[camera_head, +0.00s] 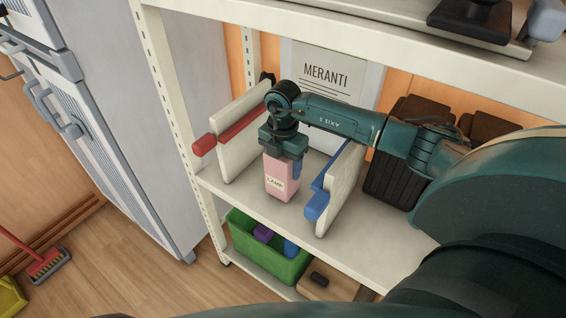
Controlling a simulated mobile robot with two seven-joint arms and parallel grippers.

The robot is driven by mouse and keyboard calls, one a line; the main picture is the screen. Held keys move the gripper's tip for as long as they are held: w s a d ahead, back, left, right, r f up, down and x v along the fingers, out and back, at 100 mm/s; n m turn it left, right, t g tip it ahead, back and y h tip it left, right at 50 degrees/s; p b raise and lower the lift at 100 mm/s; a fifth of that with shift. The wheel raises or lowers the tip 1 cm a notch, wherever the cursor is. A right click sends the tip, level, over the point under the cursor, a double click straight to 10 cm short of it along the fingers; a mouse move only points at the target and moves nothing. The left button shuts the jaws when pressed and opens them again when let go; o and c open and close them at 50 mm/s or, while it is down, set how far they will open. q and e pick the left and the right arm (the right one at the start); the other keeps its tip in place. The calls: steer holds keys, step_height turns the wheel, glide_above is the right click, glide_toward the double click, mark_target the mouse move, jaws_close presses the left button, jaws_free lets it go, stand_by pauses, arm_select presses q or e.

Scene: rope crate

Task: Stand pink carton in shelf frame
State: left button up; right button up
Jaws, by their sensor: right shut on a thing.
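The pink carton (281,178), with a pale label reading "LAMP", is upright between two cream panels on the middle shelf. The left panel (240,135) carries a red bar; the right panel (343,190) carries a blue bar. My right gripper (284,152) points down and is shut on the top of the carton. The carton's base is at or just above the shelf board (240,190); I cannot tell if it touches. The gripper hides the carton's top. No separate shelf frame stands out beyond the panels and the cream shelf unit (165,75). My left gripper is not in view.
A sign reading "MERANTI" (326,72) is behind the arm. Dark ribbed items (385,180) stand right of the blue-barred panel. A green crate (262,262) with purple and blue things is on the lower shelf. The upper shelf edge (350,45) runs above my arm.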

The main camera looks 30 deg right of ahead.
steer(key=shift+f+b, duration=0.3)
steer(key=shift+f, duration=0.2)
steer(key=o, duration=1.2)
step_height(320, 180, up, 13)
steer(key=shift+r+p, duration=0.1)
steer(key=shift+p, duration=0.2)
